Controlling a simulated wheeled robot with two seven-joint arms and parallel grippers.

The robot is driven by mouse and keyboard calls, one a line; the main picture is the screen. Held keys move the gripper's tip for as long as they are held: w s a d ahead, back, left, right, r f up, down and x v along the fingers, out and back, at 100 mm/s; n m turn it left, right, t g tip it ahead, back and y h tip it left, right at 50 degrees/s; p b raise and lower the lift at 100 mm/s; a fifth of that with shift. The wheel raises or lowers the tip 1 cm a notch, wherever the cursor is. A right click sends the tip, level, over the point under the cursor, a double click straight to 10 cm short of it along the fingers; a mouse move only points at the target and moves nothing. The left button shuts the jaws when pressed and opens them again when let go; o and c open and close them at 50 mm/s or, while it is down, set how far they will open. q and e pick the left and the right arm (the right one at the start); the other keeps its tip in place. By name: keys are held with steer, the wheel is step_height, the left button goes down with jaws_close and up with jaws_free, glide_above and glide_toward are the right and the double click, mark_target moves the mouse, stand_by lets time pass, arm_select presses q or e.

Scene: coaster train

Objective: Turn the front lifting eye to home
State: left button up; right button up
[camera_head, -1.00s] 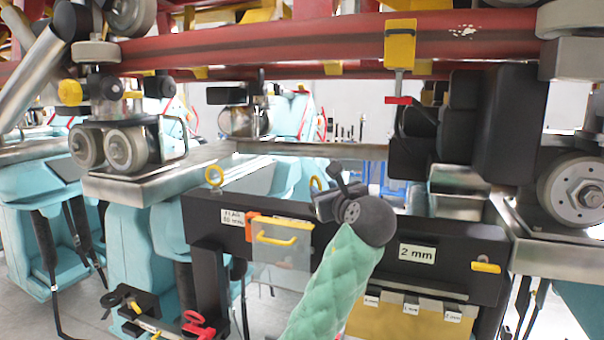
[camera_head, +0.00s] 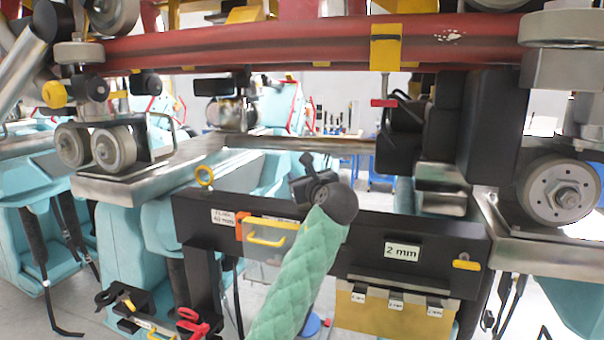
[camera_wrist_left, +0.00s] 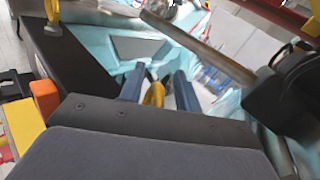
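One yellow lifting eye (camera_head: 204,175) stands on the left part of the black beam (camera_head: 375,238) in the head view; in the left wrist view it shows at the top left (camera_wrist_left: 52,12). A second yellow lifting eye (camera_wrist_left: 153,93) is between the two blue fingers of my left gripper (camera_wrist_left: 158,88). It sits nearer the left finger, with a gap to the right finger. In the head view my left gripper (camera_head: 311,172) is over the beam and hides this second eye. The fingers look open. The pictures do not label which eye is the front one. My right gripper is not in view.
A red rail (camera_head: 300,42) crosses above the gripper. Dark blocks (camera_head: 405,130) hang to its right. A yellow handle (camera_head: 268,235) and a "2 mm" plate (camera_head: 402,252) are on the beam. A metal bar (camera_wrist_left: 200,48) runs close beyond the fingers in the left wrist view.

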arm_select(q)
steer(key=shift+w+a+f, duration=0.1)
steer(key=shift+w, duration=0.1)
jaws_close()
